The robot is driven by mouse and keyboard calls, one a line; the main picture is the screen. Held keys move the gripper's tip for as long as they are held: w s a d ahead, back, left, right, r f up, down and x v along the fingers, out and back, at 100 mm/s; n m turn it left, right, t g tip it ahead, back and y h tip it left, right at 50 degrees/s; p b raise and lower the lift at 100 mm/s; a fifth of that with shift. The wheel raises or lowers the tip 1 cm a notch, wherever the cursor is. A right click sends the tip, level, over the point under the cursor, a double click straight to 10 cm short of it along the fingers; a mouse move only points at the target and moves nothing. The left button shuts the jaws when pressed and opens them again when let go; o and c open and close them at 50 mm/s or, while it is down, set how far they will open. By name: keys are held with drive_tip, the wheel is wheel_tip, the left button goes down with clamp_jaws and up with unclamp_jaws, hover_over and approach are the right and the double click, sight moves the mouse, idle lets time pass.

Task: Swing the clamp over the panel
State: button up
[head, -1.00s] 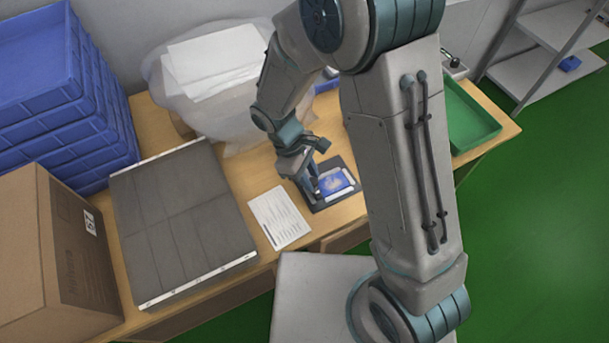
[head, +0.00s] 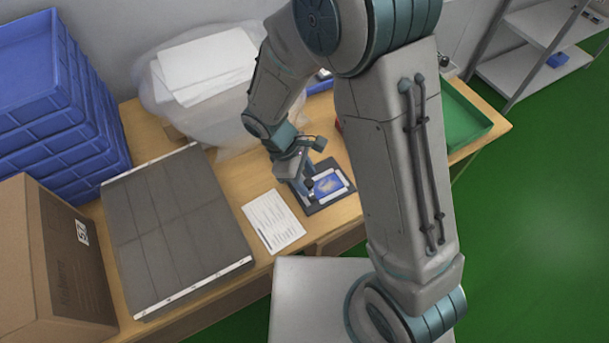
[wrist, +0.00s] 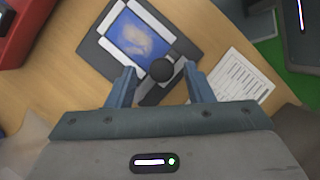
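The panel (wrist: 140,36) is a blue rectangle with a pale patch, set in a dark fixture (wrist: 92,46) with white edge strips. In the head view the panel (head: 327,185) lies on the wooden table. The clamp (wrist: 161,70) shows a round black knob at the panel's near edge, with a dark arm partly hidden below it. My gripper (wrist: 160,82) has its two blue fingers apart, one on each side of the knob. Whether the fingers touch it I cannot tell. In the head view my gripper (head: 306,186) is at the fixture's left side.
A printed sheet (head: 273,221) lies left of the fixture. A grey gridded board (head: 180,235), a cardboard box (head: 50,265) and stacked blue crates (head: 50,100) stand further left. A green tray (head: 465,120) is at the right. A red bin (wrist: 30,25) shows in the wrist view.

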drive_tip(key=v, duration=1.3)
drive_tip(key=shift+r, duration=0.4)
drive_tip(key=shift+s+a, duration=0.1)
drive_tip(key=shift+a, duration=0.05)
